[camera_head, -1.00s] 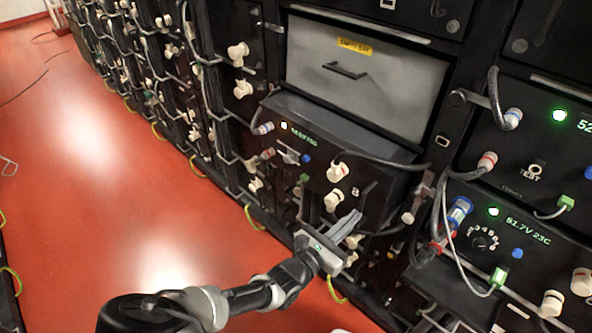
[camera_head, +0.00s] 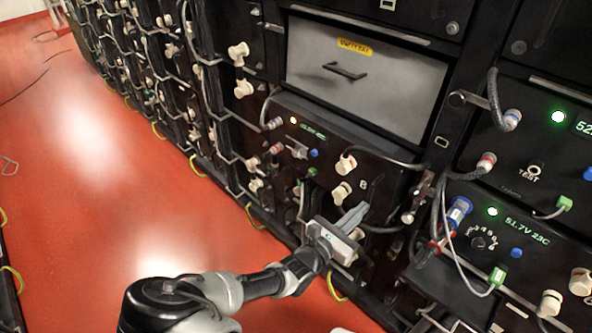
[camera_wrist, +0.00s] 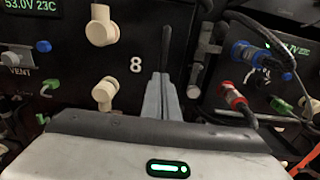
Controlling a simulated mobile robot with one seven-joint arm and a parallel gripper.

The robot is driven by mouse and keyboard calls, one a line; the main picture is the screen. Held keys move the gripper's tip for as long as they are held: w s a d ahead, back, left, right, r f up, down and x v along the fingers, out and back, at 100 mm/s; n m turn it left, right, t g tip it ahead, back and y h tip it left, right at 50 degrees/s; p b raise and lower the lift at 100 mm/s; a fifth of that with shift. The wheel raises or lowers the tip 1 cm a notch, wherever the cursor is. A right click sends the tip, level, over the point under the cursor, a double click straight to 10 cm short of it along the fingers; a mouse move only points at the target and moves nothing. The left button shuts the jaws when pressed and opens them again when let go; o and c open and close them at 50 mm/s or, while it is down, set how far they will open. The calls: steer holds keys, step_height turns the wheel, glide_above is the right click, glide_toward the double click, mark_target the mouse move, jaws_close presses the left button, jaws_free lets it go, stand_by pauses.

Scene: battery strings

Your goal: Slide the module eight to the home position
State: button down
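Module eight (camera_head: 330,165) is a black box with a small lit display, white knobs and a white 8, in the rack below a grey drawer panel. My gripper (camera_head: 355,215) is at the lower right of this front. In the wrist view my gripper's fingers (camera_wrist: 162,97) are close together at the lower part of the handle, apparently shut on it. The exact contact is partly hidden.
A grey cable loops from the upper white knob towards the right rack post. To the right, another module (camera_head: 510,235) has red and blue plugs (camera_head: 458,212) and hanging cables close to my gripper. The grey drawer panel (camera_head: 365,80) is above. Red floor (camera_head: 100,180) is open at left.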

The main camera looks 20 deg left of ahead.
steer(key=shift+p+x, duration=0.4)
steer(key=shift+x, duration=3.1)
steer(key=p+v, duration=0.2)
steer(key=v, duration=0.6)
steer(key=shift+s, duration=0.15)
steer(key=s+d+r+m+g+h+p, duration=0.15)
steer(key=s+d+r+m+g, duration=0.25)
steer(key=d+r+m+g, duration=0.4)
steer(key=s+d+r+m+g+p, duration=0.35)
steer(key=d+r+m+g, duration=0.35)
steer(key=m, duration=0.4)
steer(key=s+d+r+m+t+y+p, duration=0.1)
steer(key=s+r+m, duration=0.3)
steer(key=r, duration=0.5)
steer(key=s+d+r+m+t+y+p, duration=0.1)
steer(key=s+r+m+y, duration=0.3)
steer(key=r, duration=0.6)
steer(key=s+d+r+m+t+y+p, duration=0.2)
steer(key=s+r+m+y+p, duration=0.1)
steer(key=r, duration=0.7)
steer(key=s+m, duration=0.1)
steer(key=s, duration=0.1)
steer(key=shift+s+d+m, duration=0.3)
steer(key=shift+s+d, duration=0.05)
